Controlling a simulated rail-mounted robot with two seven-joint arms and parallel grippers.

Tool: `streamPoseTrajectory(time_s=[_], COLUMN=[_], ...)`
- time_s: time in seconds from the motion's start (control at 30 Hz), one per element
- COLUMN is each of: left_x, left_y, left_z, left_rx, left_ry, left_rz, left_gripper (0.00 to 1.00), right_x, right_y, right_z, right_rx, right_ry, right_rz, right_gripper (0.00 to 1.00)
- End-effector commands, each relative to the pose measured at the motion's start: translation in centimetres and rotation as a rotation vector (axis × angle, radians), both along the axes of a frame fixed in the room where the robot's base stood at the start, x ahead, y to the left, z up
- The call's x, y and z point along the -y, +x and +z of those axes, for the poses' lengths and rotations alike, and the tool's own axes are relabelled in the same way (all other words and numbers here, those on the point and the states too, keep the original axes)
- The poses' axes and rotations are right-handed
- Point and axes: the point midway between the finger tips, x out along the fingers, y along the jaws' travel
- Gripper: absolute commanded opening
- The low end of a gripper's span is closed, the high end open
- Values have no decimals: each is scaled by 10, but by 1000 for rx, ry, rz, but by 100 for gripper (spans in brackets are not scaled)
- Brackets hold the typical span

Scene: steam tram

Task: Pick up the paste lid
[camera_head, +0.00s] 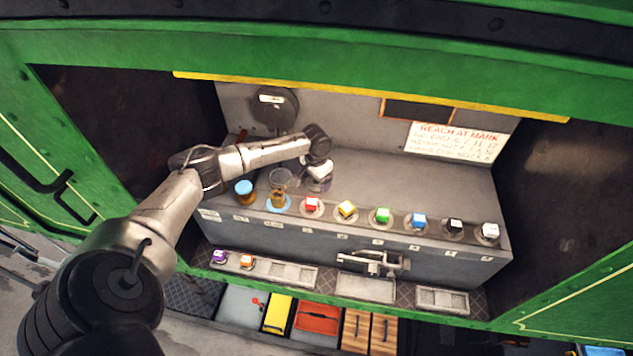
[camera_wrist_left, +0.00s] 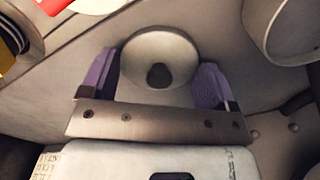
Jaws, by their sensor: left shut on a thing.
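In the head view the lid is mostly hidden under the gripper. I cannot tell whether it touches the bench. The glass jar holds something amber-brown. A smaller jar with a blue top (camera_head: 245,188) stands to its left. My right gripper is not in view.
A row of coloured blocks, from a red one (camera_head: 311,204) to a white one (camera_head: 490,231), lines the bench's front edge. A dark round fitting (camera_head: 274,109) is on the back wall. A vice-like fitting (camera_head: 375,262) sits below the front edge. The bench's back right is clear.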

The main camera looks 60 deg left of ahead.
Motion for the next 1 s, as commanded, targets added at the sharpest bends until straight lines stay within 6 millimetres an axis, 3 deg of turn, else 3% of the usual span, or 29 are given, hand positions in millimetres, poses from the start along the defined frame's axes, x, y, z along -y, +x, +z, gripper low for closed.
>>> streamPoseTrajectory(time_s=[0.37,0.63,1.0], left_x=[-1,-1,56], left_y=[-1,0,47], left_z=[2,36,81], left_rx=[0,3,4], left_ry=[2,3,-1], left_rz=[1,0,-2], left_gripper=[60,59,59], right_x=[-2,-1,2], right_y=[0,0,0], right_z=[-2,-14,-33], right_rx=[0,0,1], right_ry=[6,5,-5], right_rz=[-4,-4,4], right_gripper=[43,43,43])
